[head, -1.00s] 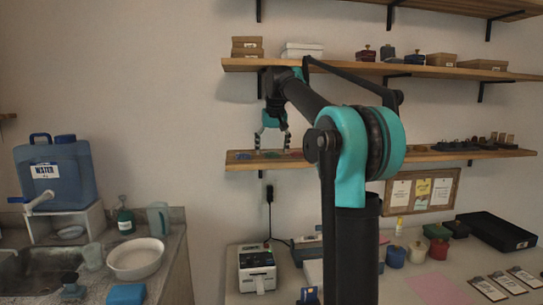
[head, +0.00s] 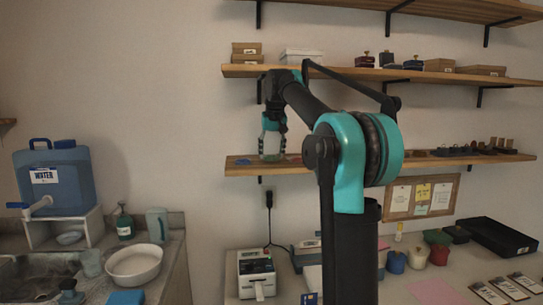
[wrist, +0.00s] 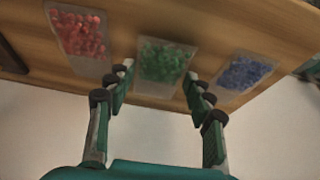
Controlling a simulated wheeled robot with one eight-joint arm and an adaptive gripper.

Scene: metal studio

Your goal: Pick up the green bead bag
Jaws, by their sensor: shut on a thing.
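The green bead bag (wrist: 165,62) is a clear bag of green beads, in the middle of a row of bags on the wooden shelf in the wrist view. My gripper (wrist: 157,78) is shut on it, with fingers on its left and right sides. In the head view my gripper (head: 272,155) points down at the middle shelf, and the fingers mostly hide the bag. I cannot tell any gap between bag and shelf.
A red bead bag (wrist: 80,38) lies left of the green one and a blue bead bag (wrist: 243,75) lies right, both close to my fingers. The middle shelf (head: 420,163) holds dark items at right. The upper shelf (head: 350,72) with boxes is above my gripper.

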